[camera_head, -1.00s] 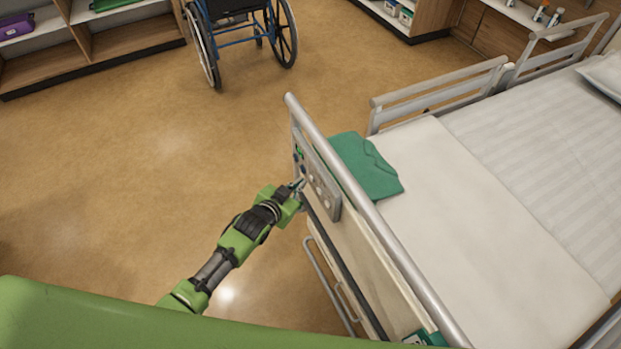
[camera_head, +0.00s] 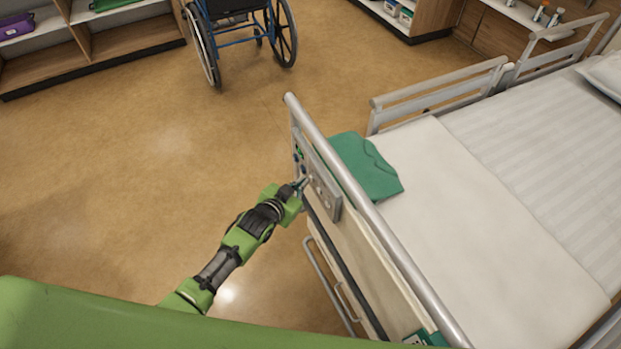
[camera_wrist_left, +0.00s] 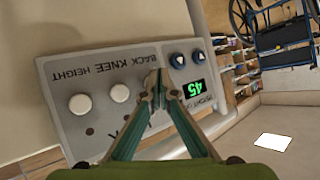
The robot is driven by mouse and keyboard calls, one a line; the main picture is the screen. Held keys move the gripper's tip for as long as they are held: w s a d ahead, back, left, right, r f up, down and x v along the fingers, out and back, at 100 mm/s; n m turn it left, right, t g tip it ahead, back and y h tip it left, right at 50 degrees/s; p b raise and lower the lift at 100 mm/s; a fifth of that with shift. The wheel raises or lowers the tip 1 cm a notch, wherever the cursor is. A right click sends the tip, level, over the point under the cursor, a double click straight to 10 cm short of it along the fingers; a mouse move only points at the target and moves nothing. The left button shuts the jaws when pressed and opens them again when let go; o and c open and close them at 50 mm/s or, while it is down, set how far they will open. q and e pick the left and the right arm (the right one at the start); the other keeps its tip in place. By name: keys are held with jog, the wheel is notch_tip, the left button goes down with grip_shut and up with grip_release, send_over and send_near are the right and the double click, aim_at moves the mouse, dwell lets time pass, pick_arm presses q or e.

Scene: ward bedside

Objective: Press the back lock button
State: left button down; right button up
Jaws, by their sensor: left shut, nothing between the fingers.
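The grey control panel (camera_head: 322,187) is on the outer side of the bed's end board. In the left wrist view the panel (camera_wrist_left: 60,75) appears upside down, with BACK, KNEE and HEIGHT labels. Two round white buttons show, one by HEIGHT (camera_wrist_left: 80,104) and one by KNEE (camera_wrist_left: 119,93). The spot by the BACK label is hidden behind my fingertips, so no button shows there. My left gripper (camera_head: 301,184) is shut and empty, its tips at the panel face; it also shows in the left wrist view (camera_wrist_left: 158,88). Contact cannot be told. My right gripper is out of view.
Two blue arrow buttons (camera_wrist_left: 187,59) and a green display reading 45 (camera_wrist_left: 195,88) are beside the fingers. A silver rail (camera_head: 375,220) runs above the panel. A green cloth (camera_head: 365,165) lies on the bed. Open floor (camera_head: 140,170) lies left; a wheelchair (camera_head: 240,35) stands beyond.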

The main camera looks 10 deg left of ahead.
pick_arm(q)
jog(key=shift+w+d, duration=0.25)
jog(key=shift+d, duration=0.1)
dwell(0.3)
jog(key=shift+a, duration=0.1)
jog(key=shift+s+a+p, duration=0.4)
jog(key=shift+s+a, duration=0.1)
jog(key=shift+a, duration=0.1)
dwell(0.3)
jog(key=shift+s+a+p, duration=0.55)
jog(key=shift+s+a, duration=0.15)
jog(key=shift+a, duration=0.35)
jog(key=shift+s+a+p, duration=0.5)
jog(key=shift+s+a, duration=0.2)
jog(key=shift+a, duration=0.3)
